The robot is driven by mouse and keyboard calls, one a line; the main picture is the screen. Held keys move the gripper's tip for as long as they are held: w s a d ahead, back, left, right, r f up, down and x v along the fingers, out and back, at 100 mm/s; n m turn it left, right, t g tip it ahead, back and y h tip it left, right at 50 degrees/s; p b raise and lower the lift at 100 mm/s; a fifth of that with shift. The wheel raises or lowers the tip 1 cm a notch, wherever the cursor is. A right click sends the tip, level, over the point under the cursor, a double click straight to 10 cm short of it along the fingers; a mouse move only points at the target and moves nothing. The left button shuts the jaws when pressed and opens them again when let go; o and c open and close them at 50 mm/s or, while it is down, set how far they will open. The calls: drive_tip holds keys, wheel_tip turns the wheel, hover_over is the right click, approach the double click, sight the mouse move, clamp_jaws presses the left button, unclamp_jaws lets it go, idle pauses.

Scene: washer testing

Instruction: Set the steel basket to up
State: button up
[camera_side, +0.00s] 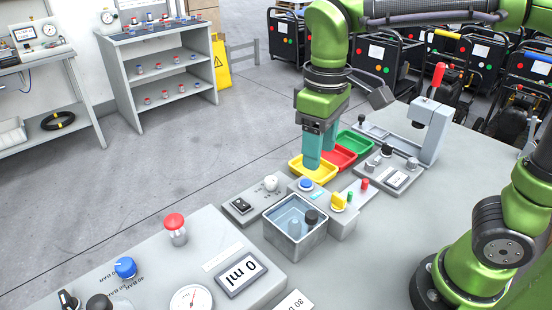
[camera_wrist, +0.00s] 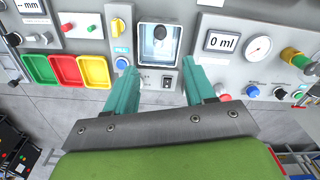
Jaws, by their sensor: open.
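A square steel tank (camera_side: 283,240) stands on the bench, with bluish water inside; it also shows in the wrist view (camera_wrist: 144,56). A black knob (camera_side: 311,216) sits at its inner right side; in the wrist view the knob (camera_wrist: 160,32) is at the tank's top. The steel basket itself is hard to make out inside the tank. My gripper (camera_side: 321,158) is open and empty, its teal fingers pointing down behind the tank and over the trays. In the wrist view, my gripper's fingers (camera_wrist: 163,86) are spread apart below the tank.
Yellow (camera_side: 302,166), red (camera_side: 341,157) and green (camera_side: 357,142) trays lie below and beside my gripper. A blue button (camera_side: 306,184) and yellow knob (camera_side: 338,200) stand close to the tank. A red-handled press (camera_side: 433,115) stands at right. The front panel carries a red mushroom button (camera_side: 174,222).

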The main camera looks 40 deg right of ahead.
sight(313, 214)
wheel_tip(313, 214, down, 16)
drive_tip(key=shift+r, duration=0.2)
clamp_jaws()
idle(0.5)
